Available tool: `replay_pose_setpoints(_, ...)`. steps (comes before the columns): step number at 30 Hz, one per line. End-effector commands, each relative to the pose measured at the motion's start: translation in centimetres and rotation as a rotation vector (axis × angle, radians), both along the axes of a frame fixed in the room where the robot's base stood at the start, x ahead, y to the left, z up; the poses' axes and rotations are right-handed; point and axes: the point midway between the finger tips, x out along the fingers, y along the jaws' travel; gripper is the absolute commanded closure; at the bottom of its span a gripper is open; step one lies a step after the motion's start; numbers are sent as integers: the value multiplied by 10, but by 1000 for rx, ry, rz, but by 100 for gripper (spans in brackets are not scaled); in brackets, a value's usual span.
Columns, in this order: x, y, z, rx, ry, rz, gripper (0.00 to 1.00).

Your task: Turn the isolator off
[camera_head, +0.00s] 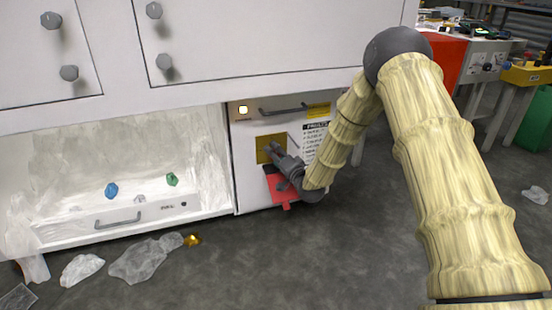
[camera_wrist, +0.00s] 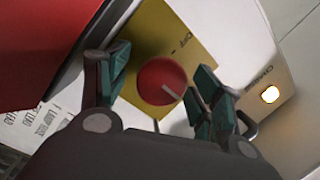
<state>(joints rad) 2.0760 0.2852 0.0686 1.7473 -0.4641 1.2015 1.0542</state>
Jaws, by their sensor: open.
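The isolator is a round red knob (camera_wrist: 162,80) on a yellow plate (camera_wrist: 143,98), seen close up in the wrist view. A pale mark shows on the knob, and small dark lettering is on the plate. In the head view the yellow plate (camera_head: 268,146) is on the white cabinet front, with the knob hidden behind my gripper. My gripper (camera_head: 277,152) is in front of the plate. In the wrist view my gripper (camera_wrist: 160,88) is open, its fingers on either side of the knob; I cannot tell whether they touch it.
A lit lamp (camera_head: 243,110) and a handle (camera_head: 284,109) are above the plate. A red panel (camera_head: 279,186) hangs below it. An open bay (camera_head: 130,160) lies to the left. Plastic sheets (camera_head: 146,258) litter the floor.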

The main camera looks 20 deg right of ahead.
Motion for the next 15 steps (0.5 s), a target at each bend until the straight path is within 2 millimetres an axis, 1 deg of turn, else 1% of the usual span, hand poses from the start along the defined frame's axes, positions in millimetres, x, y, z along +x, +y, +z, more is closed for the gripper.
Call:
replay_pose_setpoints(7,1,0,0,0,0,0,35)
replay_pose_setpoints(8,1,0,0,0,0,0,37)
replay_pose_setpoints(12,1,0,0,0,0,0,62)
replay_pose_setpoints(14,1,0,0,0,0,0,73)
replay_pose_setpoints(15,1,0,0,0,0,0,80)
